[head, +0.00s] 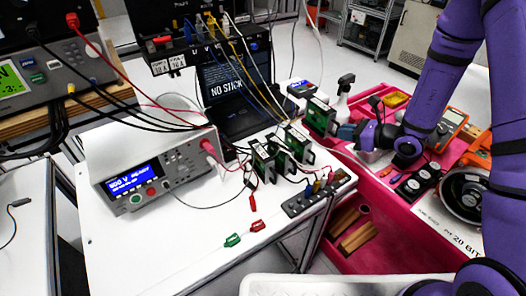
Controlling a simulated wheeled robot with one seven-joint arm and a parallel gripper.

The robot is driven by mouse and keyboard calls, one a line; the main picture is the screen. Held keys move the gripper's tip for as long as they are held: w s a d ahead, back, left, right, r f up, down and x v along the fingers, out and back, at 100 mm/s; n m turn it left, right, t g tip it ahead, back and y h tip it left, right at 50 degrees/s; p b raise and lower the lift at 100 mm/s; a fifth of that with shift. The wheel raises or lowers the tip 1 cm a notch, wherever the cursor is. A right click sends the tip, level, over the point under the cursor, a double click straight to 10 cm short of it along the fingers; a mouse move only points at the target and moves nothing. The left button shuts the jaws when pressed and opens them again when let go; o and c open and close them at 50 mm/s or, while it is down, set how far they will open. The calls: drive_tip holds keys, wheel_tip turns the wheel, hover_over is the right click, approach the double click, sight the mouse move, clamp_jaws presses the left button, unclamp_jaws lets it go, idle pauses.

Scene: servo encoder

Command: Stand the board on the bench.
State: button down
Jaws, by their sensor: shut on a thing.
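A green circuit board (320,117) with a dark edge is at the far right corner of the white bench (160,250). It looks roughly upright. My gripper (342,132) reaches in from the right and is shut on this board at its right side. The fingertips are small and partly hidden by the hand. I cannot tell whether the board's lower edge touches the bench. Other green boards stand upright on the bench to its left, one at the front (264,165) and one behind (297,142), with cables around them.
A bench power supply (150,165) stands on the left of the bench, a laptop (230,85) behind. A black socket strip (315,197) and red and green clips (258,225) lie in front. A pink crate (380,245) with tools adjoins on the right. The bench's front left is clear.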

drive_tip(key=shift+f, duration=5)
drive_tip(key=shift+f, duration=0.2)
drive_tip(key=c, duration=1.2)
unclamp_jaws()
drive_tip(key=shift+r, duration=0.1)
